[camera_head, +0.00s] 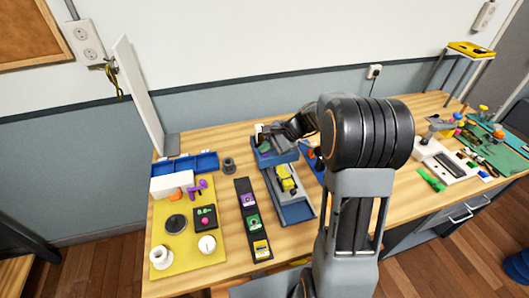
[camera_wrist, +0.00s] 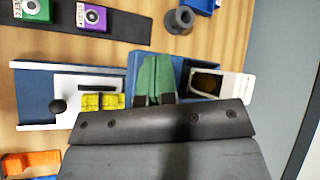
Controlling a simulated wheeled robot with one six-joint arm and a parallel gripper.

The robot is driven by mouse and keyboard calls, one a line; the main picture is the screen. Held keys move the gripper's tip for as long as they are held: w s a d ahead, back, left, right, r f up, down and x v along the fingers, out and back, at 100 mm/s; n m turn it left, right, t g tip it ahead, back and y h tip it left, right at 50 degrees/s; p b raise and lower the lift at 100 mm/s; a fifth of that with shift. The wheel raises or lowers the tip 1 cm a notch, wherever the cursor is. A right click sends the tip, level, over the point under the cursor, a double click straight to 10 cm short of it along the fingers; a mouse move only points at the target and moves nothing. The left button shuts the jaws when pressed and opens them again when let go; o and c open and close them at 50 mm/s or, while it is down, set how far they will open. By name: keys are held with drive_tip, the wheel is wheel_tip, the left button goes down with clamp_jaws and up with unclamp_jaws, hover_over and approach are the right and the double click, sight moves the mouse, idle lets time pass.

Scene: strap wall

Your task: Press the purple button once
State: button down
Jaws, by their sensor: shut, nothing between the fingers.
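The purple button (camera_head: 248,200) is a purple square with a round button in its middle, at the far end of a black strip on the bench. It also shows near the top of the wrist view (camera_wrist: 91,17), uncovered. My gripper (camera_wrist: 157,62) appears shut, with its two greenish fingers side by side over a blue tray (camera_wrist: 132,62). It is apart from the purple button, below and right of it in the wrist view. In the head view my arm reaches to the blue tray right of the strip, and the fingertips are hard to make out.
A dark ring (camera_head: 229,165) stands behind the strip. A fixture with a yellow block (camera_head: 286,184) stands at its right.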

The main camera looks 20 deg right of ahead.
sight(266, 154)
drive_tip(key=shift+r+p, duration=0.7)
drive_tip(key=shift+r, duration=0.25)
wheel_tip(266, 154, up, 5)
drive_tip(key=p, duration=0.3)
drive_tip(key=shift+p, duration=0.35)
idle(0.7)
